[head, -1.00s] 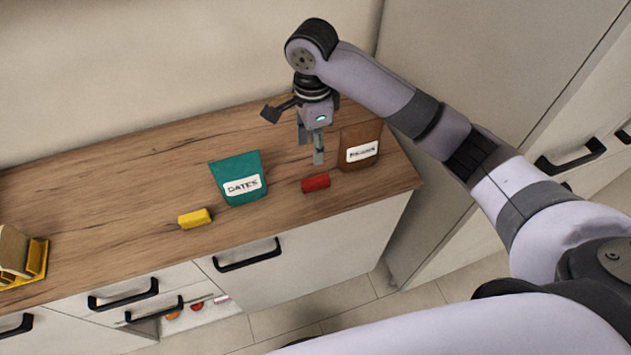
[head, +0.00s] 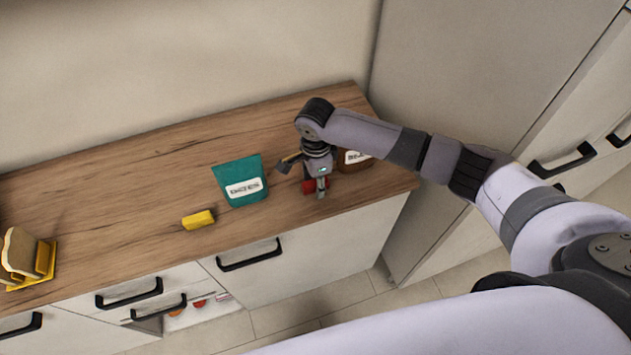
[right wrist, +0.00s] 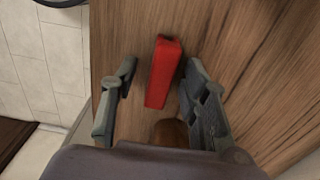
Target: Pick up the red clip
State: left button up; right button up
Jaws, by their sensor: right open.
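The red clip (right wrist: 163,72) lies on the wooden counter, between the two open fingers of my right gripper (right wrist: 160,92) in the right wrist view. Gaps show on both sides of the clip there, the right one narrower. In the head view my right gripper (head: 320,190) is low over the counter's front right part, and the red clip (head: 308,187) shows partly behind its fingers. My left gripper is not in view.
A brown bag (head: 354,161) stands just right of my right gripper. A teal bag labelled DATES (head: 240,180) stands to its left, with a yellow clip (head: 198,220) farther left. A yellow holder (head: 44,262) is at far left. An open drawer (head: 196,312) shows below the counter.

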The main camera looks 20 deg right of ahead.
jog(key=shift+a+f, duration=0.1)
jog(key=shift+c, duration=0.2)
jog(key=c, duration=0.9)
